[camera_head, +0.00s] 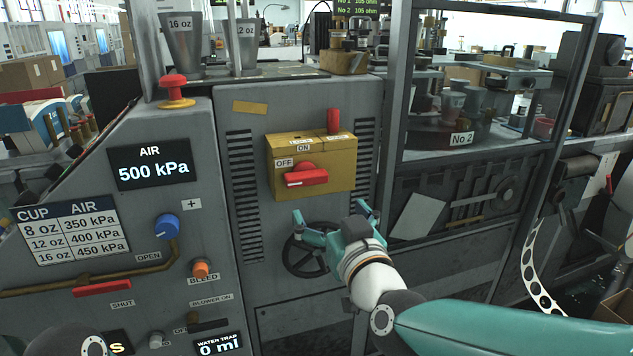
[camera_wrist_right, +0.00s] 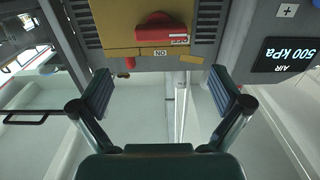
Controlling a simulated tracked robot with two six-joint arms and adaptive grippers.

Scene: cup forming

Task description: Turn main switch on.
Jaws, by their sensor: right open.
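The main switch is a yellow box (camera_head: 335,160) on the grey machine panel, with OFF and ON labels. Its red handle (camera_head: 306,178) lies roughly level on the front, below the OFF label. A red upright peg (camera_head: 333,121) stands at the top of the box. My right gripper (camera_head: 330,214) is open and empty, just below the box and apart from the handle. The right wrist view shows the box (camera_wrist_right: 115,22) upside down, with the red handle (camera_wrist_right: 160,33) beyond the open fingers (camera_wrist_right: 163,95). My left gripper is out of view.
A dark handwheel (camera_head: 305,250) sits behind and below my right gripper. The AIR display (camera_head: 150,163) reads 500 kPa at left, above a blue knob (camera_head: 166,226) and an orange bleed knob (camera_head: 201,268). A framed enclosure (camera_head: 395,110) stands to the right of the box.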

